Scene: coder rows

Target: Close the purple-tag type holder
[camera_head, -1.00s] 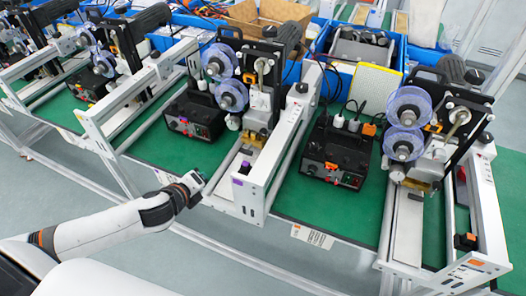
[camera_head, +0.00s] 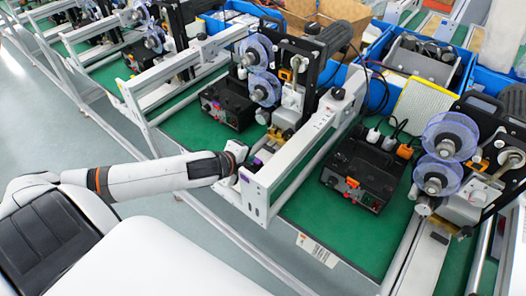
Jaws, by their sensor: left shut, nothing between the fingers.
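The middle coder machine (camera_head: 310,135) has a white frame with two purple-blue reels above it. A small purple part (camera_head: 257,162) shows inside the front end of its frame; I take it as the purple-tag type holder's mark. A brass-coloured block (camera_head: 283,136) sits behind it, under the machine head. Whether the holder is open or shut is too small to tell. My left gripper (camera_head: 238,154) is shut and empty at the front left of this frame, close beside the purple part. Its fingertips are partly hidden, and contact cannot be told. My right gripper is out of view.
A black control box (camera_head: 362,172) stands right of the middle machine, and another (camera_head: 228,103) stands left of it. A second coder with reels (camera_head: 440,150) is at the right. White frame bars stand close around my left gripper. Blue bins line the back.

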